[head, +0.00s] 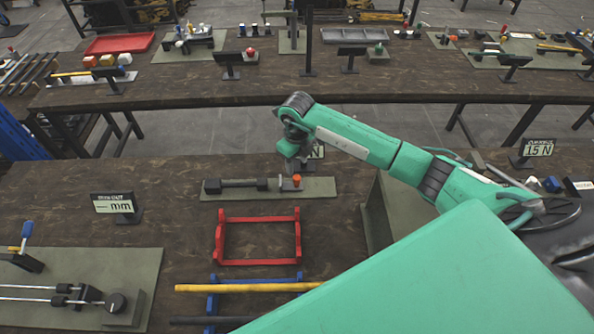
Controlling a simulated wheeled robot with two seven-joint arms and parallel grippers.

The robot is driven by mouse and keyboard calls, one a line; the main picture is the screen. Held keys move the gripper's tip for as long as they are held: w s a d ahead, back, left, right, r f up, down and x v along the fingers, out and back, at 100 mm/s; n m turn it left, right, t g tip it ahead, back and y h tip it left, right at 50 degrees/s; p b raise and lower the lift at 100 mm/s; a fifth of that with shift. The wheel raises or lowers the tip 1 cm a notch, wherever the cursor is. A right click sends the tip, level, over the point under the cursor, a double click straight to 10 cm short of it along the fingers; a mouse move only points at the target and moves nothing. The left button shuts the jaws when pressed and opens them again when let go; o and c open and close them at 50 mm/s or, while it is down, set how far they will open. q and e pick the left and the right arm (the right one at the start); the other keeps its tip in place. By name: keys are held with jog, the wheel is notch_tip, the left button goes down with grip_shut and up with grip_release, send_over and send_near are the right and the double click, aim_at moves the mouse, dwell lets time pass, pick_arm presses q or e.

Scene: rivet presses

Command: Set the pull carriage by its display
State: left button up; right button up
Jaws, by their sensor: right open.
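My right gripper (291,165) is open. It points down over a small grey-green plate (320,188) that carries a dark bar-shaped fixture (236,185) and an orange knob (296,181). The fingertips are small and partly hidden, and I cannot tell if they touch anything. My left gripper is out of view.
A red frame (258,262) lies mid-table. Below it, a yellow rod (245,287) and a dark rod rest on a blue rack (212,304). A display (538,148) at right reads 1.5 N. Another display (317,152) is partly hidden by my arm. Clear table lies left of the plate.

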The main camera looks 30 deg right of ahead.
aim_at(297, 177)
notch_tip(297, 177, down, 7)
jog(key=shift+r+p, duration=0.15)
jog(key=shift+p, duration=0.7)
grip_shut()
